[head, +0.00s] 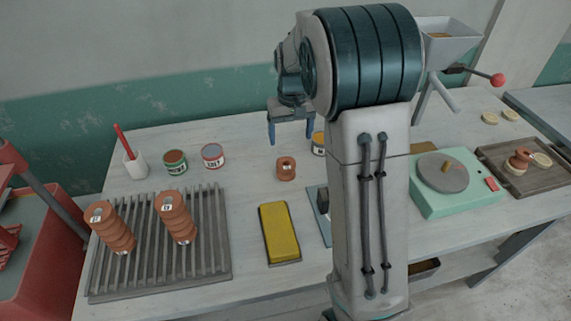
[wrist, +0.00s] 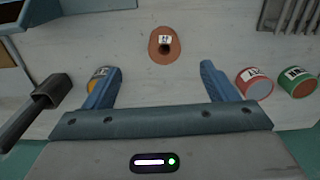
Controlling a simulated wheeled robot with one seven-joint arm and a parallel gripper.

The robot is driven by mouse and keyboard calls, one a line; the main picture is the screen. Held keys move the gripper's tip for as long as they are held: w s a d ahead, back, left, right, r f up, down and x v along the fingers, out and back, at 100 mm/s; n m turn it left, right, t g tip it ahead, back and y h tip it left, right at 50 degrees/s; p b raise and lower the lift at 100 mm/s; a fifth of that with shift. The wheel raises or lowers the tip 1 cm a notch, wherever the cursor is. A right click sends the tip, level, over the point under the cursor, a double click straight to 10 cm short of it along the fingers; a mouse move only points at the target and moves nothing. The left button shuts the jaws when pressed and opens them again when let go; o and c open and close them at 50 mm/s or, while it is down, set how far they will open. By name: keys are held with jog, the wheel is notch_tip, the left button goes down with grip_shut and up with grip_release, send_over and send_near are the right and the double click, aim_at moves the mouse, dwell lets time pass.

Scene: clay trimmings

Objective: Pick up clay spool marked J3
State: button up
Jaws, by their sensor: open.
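A single terracotta clay spool (head: 286,172) stands upright on the table, with a white label on top too small to read surely. In the wrist view the spool (wrist: 173,54) shows from above with a dark centre hole, past the fingertips and roughly midway between them. My gripper (head: 291,134) is open and empty, its blue fingers pointing down above and behind the spool; they also frame the wrist view (wrist: 161,68). More terracotta spools are stacked on the slatted rack: a left stack (head: 113,230) and a right stack (head: 177,219), each with a top label I cannot read surely.
The slatted rack (head: 214,255) lies at the left. A yellow block (head: 279,231) lies in front of the single spool. Green (head: 175,163) and red (head: 213,157) cans and a white cup (head: 135,166) stand behind. A yellow can (wrist: 97,75) is beside one finger. A green wheel machine (head: 455,200) stands right.

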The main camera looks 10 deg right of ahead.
aim_at(286, 163)
jog(key=f, duration=0.3)
jog(key=w+f+p, duration=0.1)
jog(key=f, duration=0.5)
jog(key=shift+w+f, duration=0.3)
jog(key=shift+f, duration=0.05)
jog(key=f+p, duration=0.1)
jog(key=f, duration=0.1)
jog(key=a+f+p, duration=0.1)
jog(key=f, duration=0.1)
jog(key=shift+w+f, duration=0.1)
jog(key=shift+w, duration=0.1)
jog(key=shift+d+f, duration=0.1)
jog(key=shift+f, duration=0.45)
jog(key=c, duration=1.2)
